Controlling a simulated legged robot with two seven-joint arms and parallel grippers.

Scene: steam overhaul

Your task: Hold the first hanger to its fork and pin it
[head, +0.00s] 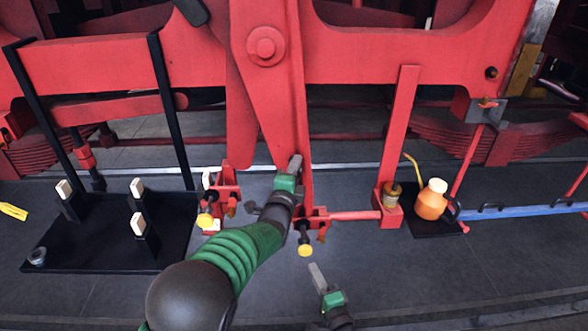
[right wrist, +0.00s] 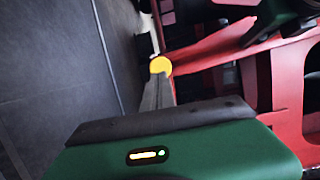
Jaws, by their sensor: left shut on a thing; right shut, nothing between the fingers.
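A long red hanger (head: 300,120) hangs upright at the centre, beside a wide red plate with a round boss. My left gripper (head: 295,167) is shut on its lower part. Red fork-like brackets are low on both sides: one at left (head: 226,185), one at right (head: 318,218). A yellow-headed pin (head: 305,249) is at the right bracket and another (head: 205,220) at the left one. I cannot tell whether the hanger's end sits inside a fork. My right gripper (head: 317,276) is shut and empty, below the right pin. A yellow pin head (right wrist: 160,65) shows beyond its fingers in the right wrist view.
A black stand (head: 100,255) with pale-topped posts is at left. An orange oil can (head: 431,201) stands on a dark mat at right, near a red upright (head: 400,130). A blue bar (head: 520,208) lies far right. Dark floor is clear at bottom right.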

